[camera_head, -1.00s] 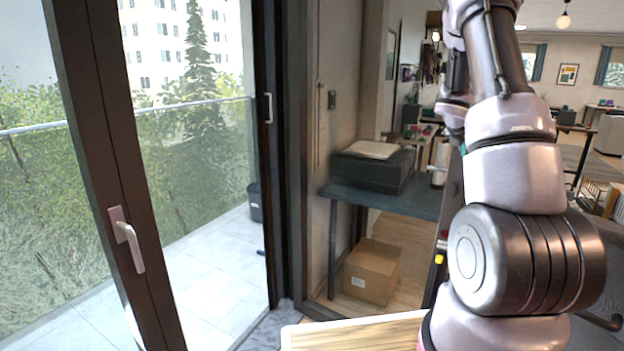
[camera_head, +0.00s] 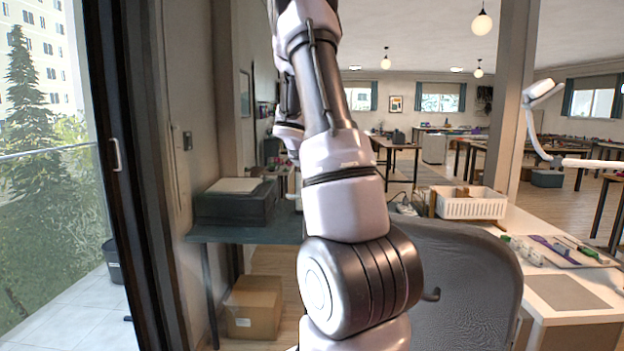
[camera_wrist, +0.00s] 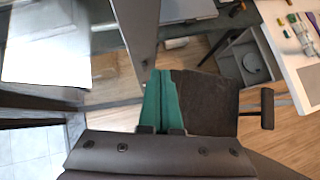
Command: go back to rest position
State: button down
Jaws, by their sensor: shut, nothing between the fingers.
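My gripper (camera_wrist: 164,88) shows in the wrist view as two teal fingers set close together, with nothing between them. It is above the floor beside a dark grey seat-like surface (camera_wrist: 207,103). In the head view my raised arm fills the middle of the picture and runs out of the top edge. My gripper cannot be made out there.
A grey mesh chair (camera_head: 455,285) stands right beside my arm. The white worktable (camera_head: 580,295) at right holds a white basket (camera_head: 470,203) and tools. A black printer (camera_head: 235,205) stands on a side table above a cardboard box (camera_head: 253,305). A glass door is at left.

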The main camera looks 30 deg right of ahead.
jog(key=s+a+r+m+y, duration=0.3)
jog(key=s+a+r+m, duration=0.8)
jog(key=s+a+m, duration=0.35)
jog(key=s+a+r+m+t+y, duration=0.2)
jog(key=s+a+m+y, duration=0.4)
jog(key=s+a+m, duration=0.9)
jog(key=s+a, duration=0.2)
jog(key=a, duration=0.2)
jog(key=shift+r, duration=0.25)
jog(key=shift+s, duration=0.1)
